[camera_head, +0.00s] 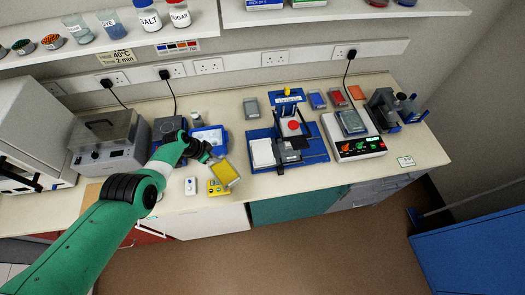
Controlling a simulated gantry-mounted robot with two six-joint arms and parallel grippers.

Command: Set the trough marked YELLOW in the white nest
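A yellow trough (225,174) with a pale rim is at the tip of my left gripper (208,159), which appears shut on its near-left edge. The trough is tilted and overlaps a yellow object (215,188) at the bench's front. Any marking on the trough is too small to read. A white rectangular plate (262,153), which looks like the white nest, lies on the left part of a blue-based device (313,149), to the right of the trough. It looks empty. My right gripper is not in view.
A small white device (190,186) stands left of the trough. A blue-framed tray (209,133) is behind it. Grey (250,108), blue (317,100) and red (337,98) blocks lie at the back. The blue device's upright (289,108) stands behind the white plate.

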